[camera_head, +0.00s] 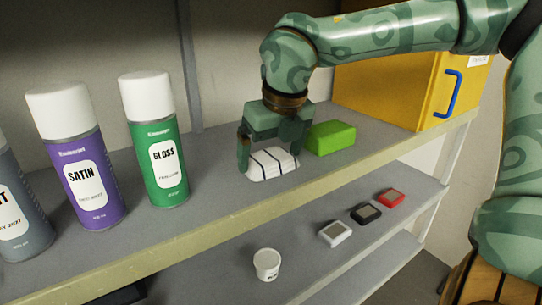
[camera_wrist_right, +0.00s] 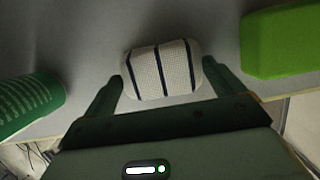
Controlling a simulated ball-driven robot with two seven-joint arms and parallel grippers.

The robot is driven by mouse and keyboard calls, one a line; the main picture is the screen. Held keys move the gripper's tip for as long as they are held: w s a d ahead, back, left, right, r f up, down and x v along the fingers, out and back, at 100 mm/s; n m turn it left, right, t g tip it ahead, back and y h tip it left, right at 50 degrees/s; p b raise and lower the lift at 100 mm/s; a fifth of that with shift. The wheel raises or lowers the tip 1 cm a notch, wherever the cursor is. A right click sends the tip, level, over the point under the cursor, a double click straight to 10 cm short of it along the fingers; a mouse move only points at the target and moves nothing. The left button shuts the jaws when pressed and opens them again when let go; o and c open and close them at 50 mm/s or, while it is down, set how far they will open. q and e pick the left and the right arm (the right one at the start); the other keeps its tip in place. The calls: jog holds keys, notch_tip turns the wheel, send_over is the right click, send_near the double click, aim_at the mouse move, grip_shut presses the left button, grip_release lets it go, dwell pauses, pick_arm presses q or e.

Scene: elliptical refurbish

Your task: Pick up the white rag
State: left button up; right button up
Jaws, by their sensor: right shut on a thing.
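The white rag (camera_head: 272,165) has dark stripes and looks like a folded or rolled bundle. It is at the upper shelf, between the green spray can and the green block. My right gripper (camera_head: 270,150) comes down over it from above, with its fingers on either side. In the right wrist view the rag (camera_wrist_right: 162,68) lies between the two fingertips of the right gripper (camera_wrist_right: 160,85), which is shut on it. I cannot tell whether the rag is clear of the shelf. My left gripper is not in view.
A green spray can (camera_head: 155,150), a purple can (camera_head: 78,165) and a grey can (camera_head: 18,215) stand at left on the shelf (camera_head: 205,205). A green block (camera_head: 330,138) is close right of the rag, with a yellow case (camera_head: 385,90) behind. A white tub (camera_head: 266,264) stands below.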

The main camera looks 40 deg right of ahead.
jog(key=shift+r, duration=0.4)
jog(key=s+a+b, duration=0.2)
jog(key=s+b, duration=0.3)
jog(key=s, duration=1.3)
jog(key=shift+r+b, duration=0.15)
jog(key=shift+b, duration=0.15)
jog(key=shift+o, duration=0.5)
